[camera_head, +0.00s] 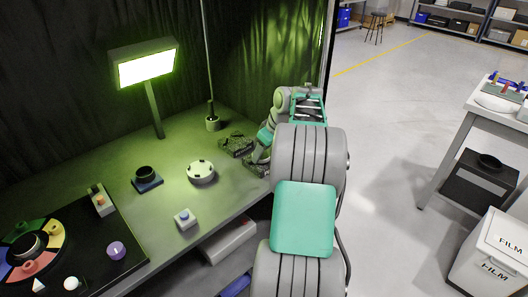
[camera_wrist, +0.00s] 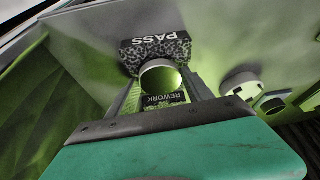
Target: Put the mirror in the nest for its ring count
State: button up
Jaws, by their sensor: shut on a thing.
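In the wrist view, my gripper (camera_wrist: 161,92) is shut on the round mirror (camera_wrist: 160,76), which has a pale rim and a yellow-green face. The mirror lies in the picture between the speckled nest marked PASS (camera_wrist: 155,49) and the nest marked REWORK (camera_wrist: 163,99), partly covering both. I cannot tell whether it touches either. In the head view, one dark speckled nest (camera_head: 236,145) is clear at the table's back right; the other (camera_head: 253,168) is partly hidden by my arm. The mirror is not clear there, and no ring count can be read.
A dark board (camera_head: 95,225) with coloured segments lies front left.

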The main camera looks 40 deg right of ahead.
jog(key=shift+f, duration=0.35)
dwell(0.3)
jog(key=shift+f+b, duration=0.2)
jog(key=shift+b, duration=0.15)
